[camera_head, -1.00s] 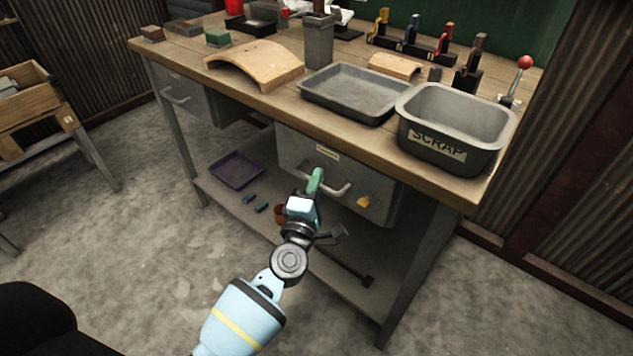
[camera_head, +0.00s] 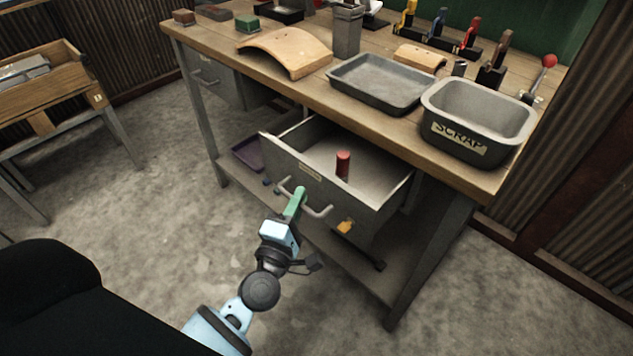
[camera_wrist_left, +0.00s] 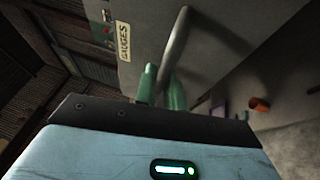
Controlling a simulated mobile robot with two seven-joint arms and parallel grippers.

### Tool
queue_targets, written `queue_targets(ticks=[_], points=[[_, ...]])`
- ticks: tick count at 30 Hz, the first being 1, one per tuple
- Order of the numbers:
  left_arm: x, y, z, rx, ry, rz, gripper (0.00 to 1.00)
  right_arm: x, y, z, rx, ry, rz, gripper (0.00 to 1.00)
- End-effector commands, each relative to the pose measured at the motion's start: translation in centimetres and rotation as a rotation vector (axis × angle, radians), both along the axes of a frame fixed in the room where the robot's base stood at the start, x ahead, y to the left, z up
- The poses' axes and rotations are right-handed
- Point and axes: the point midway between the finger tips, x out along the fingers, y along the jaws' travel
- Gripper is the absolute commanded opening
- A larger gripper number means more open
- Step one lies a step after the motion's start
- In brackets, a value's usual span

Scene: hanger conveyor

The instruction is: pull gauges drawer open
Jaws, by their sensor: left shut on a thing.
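The gauges drawer (camera_head: 375,205) is a grey metal drawer under the workbench, and it stands well open. A red cylinder (camera_head: 343,164) stands inside it. The left wrist view shows the fingers (camera_wrist_left: 161,88) on both sides of the handle bar (camera_wrist_left: 174,45). My right gripper is not in view.
The wooden workbench top (camera_head: 300,92) holds a grey tray (camera_head: 380,84), a SCRAP bin (camera_head: 478,118) and curved wooden pieces. A second drawer (camera_head: 215,80) at left is shut. A lower shelf holds a purple tray (camera_head: 247,154).

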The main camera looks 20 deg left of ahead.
Motion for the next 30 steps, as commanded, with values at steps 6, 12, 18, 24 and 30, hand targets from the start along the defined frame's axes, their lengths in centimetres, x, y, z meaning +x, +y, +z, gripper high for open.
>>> queue_targets(ticks=[6,12,18,24,30], points=[[-4.4,1.6,0.1,0.001,-0.001,-0.001,0.0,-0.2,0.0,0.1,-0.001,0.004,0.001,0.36],[-6.8,2.4,0.0,0.0,-0.001,-0.001,0.0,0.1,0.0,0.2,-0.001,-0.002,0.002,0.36],[-7.8,2.8,0.1,0.0,-0.002,-0.001,0.0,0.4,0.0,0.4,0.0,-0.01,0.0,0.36],[-7.9,2.9,0.1,-0.001,-0.003,0.0,0.0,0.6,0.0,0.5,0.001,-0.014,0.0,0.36],[-7.9,2.9,0.1,-0.001,-0.003,0.0,0.13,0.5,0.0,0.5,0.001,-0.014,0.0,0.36]])
